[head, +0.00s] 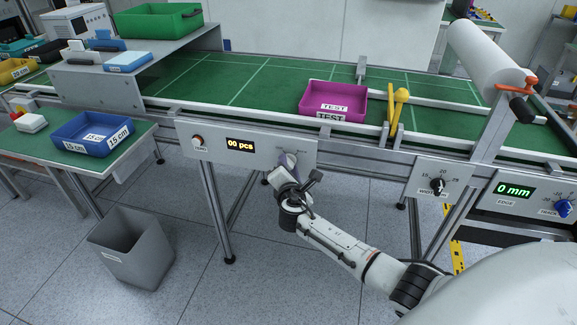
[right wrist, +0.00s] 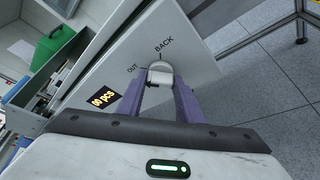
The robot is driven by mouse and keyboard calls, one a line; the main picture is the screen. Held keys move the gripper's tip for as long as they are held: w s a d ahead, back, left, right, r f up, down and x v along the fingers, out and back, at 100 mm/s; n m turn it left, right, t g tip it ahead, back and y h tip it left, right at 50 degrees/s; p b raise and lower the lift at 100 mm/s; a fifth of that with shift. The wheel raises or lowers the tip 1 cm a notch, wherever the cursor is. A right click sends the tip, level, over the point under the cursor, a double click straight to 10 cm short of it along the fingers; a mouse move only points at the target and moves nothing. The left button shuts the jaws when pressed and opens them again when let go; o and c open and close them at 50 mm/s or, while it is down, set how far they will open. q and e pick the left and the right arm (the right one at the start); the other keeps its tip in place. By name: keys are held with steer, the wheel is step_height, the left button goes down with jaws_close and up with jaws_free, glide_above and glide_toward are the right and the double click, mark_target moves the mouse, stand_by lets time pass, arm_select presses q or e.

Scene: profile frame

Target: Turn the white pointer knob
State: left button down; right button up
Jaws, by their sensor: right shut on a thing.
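The white pointer knob (right wrist: 160,70) sits on the light grey front panel, close to the printed words OUT and BACK, in the right wrist view. My right gripper (head: 288,160) reaches up to this panel in the head view, to the right of the "00 pcs" display. Its two purple fingers stand on either side of the knob and are shut on it. In the head view the gripper largely hides the knob. I cannot tell exactly which mark the pointer faces. My left gripper is not in view.
The "00 pcs" display (head: 240,145) and a small orange-lit switch (head: 198,141) are on the same panel. Above is the green conveyor (head: 230,82) with a magenta tray (head: 333,103). A black knob (head: 437,186) and a blue knob (head: 563,207) are to the right. A grey bin (head: 133,250) stands on the floor.

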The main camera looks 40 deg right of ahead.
steer(key=o, duration=1.1)
steer(key=p+v, duration=0.1)
steer(key=v, duration=0.9)
steer(key=shift+s+a+p, duration=0.1)
steer(key=shift+a+p, duration=0.05)
steer(key=shift+p, duration=0.15)
